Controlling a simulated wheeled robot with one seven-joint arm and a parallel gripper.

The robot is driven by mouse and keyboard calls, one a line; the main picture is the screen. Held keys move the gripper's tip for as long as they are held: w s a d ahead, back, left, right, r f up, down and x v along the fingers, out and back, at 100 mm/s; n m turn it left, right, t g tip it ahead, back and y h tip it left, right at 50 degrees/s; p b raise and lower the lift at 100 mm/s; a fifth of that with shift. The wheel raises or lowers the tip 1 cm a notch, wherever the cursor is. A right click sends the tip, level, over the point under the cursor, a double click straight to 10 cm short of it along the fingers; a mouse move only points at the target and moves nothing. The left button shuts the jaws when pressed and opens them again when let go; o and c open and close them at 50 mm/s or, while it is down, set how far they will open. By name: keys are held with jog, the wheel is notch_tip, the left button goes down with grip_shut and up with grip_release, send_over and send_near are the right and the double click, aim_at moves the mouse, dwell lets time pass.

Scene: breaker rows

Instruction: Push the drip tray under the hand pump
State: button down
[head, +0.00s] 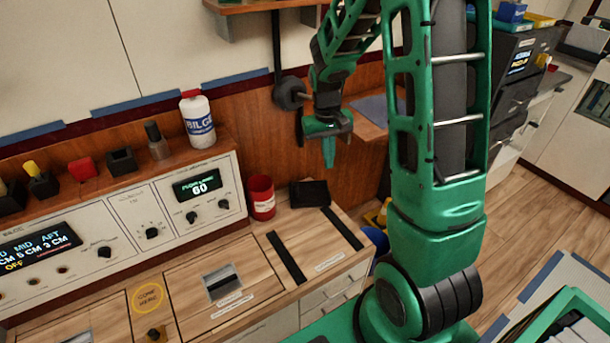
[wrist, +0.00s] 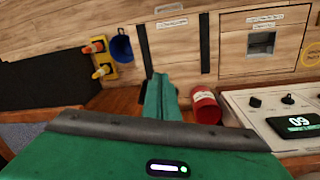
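A small black tray-like box (head: 308,193), which looks like the drip tray, sits at the back of the wooden counter, right of a red can. In the wrist view only dark edges of it (wrist: 145,97) show behind my fingers. A dark round fitting (head: 288,93) on a vertical rod is on the wood-panelled wall above; I cannot tell if it is the hand pump. My gripper (head: 328,160) points down in the air in front of the wall, above and right of the black box. Its green fingers (wrist: 160,90) look closed together with nothing between them.
The red can (head: 262,198) stands close left of the box and shows in the wrist view (wrist: 205,106). Two black strips (head: 286,257) cross the counter. A control panel (head: 190,205) with a bottle above stands left. A blue cup (wrist: 121,47) hangs beside a yellow holder (wrist: 104,62).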

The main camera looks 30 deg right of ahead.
jog(key=s+r+m, duration=0.1)
jog(key=s+r, duration=0.3)
jog(key=s, duration=0.5)
jog(key=s+a+r+m, duration=0.1)
jog(key=s+r, duration=0.3)
jog(key=s, duration=0.6)
jog(key=s+r+m+y, duration=0.1)
jog(key=s+r, duration=0.3)
jog(key=s, duration=0.5)
jog(key=shift+s+a, duration=0.15)
jog(key=shift+a, duration=0.05)
jog(key=shift+r, duration=0.1)
